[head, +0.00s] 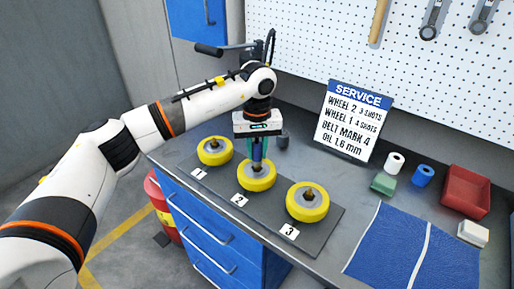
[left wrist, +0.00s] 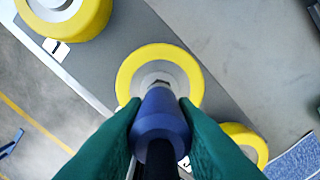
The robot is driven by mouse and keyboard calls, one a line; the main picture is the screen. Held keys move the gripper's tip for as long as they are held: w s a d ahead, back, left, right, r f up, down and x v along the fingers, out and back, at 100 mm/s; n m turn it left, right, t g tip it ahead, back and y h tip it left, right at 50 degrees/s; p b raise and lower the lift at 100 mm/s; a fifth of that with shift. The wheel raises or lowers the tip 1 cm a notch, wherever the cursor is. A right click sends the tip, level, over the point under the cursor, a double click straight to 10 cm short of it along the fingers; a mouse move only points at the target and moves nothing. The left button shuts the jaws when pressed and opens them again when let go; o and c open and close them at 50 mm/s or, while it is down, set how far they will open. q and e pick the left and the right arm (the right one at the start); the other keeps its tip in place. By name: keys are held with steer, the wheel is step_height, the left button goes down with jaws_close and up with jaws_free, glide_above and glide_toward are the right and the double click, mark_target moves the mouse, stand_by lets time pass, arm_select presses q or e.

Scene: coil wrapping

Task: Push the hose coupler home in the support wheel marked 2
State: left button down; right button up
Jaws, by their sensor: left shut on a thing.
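The support wheel marked 2 (head: 262,183) is yellow with a grey hub and sits in the middle of the dark board, with its number card (head: 240,200) in front. My left gripper (head: 257,150) points down right above this wheel. In the left wrist view its green fingers are shut on the blue hose coupler (left wrist: 160,125). The coupler's far end lines up with the metal fitting at the hub of the wheel (left wrist: 130,78) below. I cannot tell how far the coupler is seated on the fitting. My right gripper is not in view.
Wheel 1 (head: 207,158) and wheel 3 (head: 318,212) flank it closely on the board (head: 325,240). A service sign (head: 352,118) stands behind. White and blue rolls, a green block, a red bin (head: 466,190) and a blue mat (head: 395,250) lie to the right.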

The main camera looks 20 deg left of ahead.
mark_target(257, 143)
arm_select(q)
steer(key=shift+f, duration=0.25)
steer(key=c, duration=1.1)
jaws_free()
step_height(257, 143, up, 12)
steer(key=shift+b, duration=1.15)
